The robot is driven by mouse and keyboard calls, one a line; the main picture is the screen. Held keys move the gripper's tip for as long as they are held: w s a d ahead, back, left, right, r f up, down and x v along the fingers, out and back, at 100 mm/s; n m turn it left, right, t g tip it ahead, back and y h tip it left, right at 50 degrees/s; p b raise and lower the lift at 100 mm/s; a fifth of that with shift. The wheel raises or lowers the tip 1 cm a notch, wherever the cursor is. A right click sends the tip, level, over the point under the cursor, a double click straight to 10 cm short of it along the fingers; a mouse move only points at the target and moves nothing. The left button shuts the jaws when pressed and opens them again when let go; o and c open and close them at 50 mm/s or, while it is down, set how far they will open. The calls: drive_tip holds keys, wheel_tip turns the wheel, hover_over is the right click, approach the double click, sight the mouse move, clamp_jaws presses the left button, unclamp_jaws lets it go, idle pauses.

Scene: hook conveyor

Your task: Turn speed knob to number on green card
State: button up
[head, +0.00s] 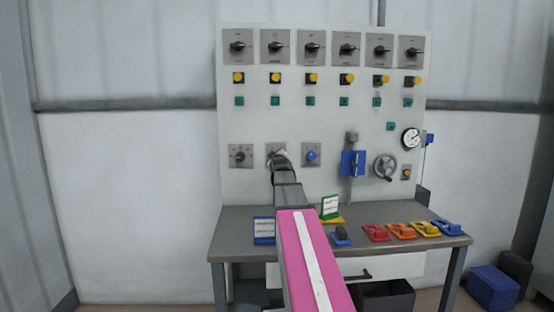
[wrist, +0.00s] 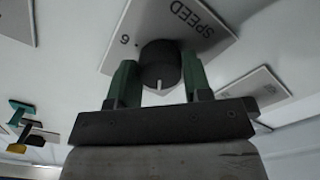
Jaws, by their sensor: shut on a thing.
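The speed knob (wrist: 160,62) is a dark round knob with a white pointer mark. It sits on a grey plate (wrist: 203,38) lettered SPEED, with one rotated digit visible at the plate's left. My gripper (wrist: 158,74) has its green fingers shut on the knob, one on each side. The rest of the plate's scale is hidden or out of view. In the head view my gripper (head: 280,158) covers most of that plate (head: 272,148). The green card (head: 330,207) stands on the bench; its number is too small to read.
Similar plates flank the speed plate: one with a black knob (head: 240,156), one with a blue button (head: 312,155). A blue-edged card (head: 264,230) stands left of my arm. Several coloured clips, including a red one (head: 376,233), lie on the bench (head: 232,238). A handwheel (head: 385,166) is further right.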

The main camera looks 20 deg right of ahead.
drive_tip(key=o, duration=0.9)
drive_tip(key=shift+s, duration=0.15)
drive_tip(key=v, duration=1)
drive_tip(key=shift+s+a, duration=0.15)
drive_tip(key=shift+s, duration=0.15)
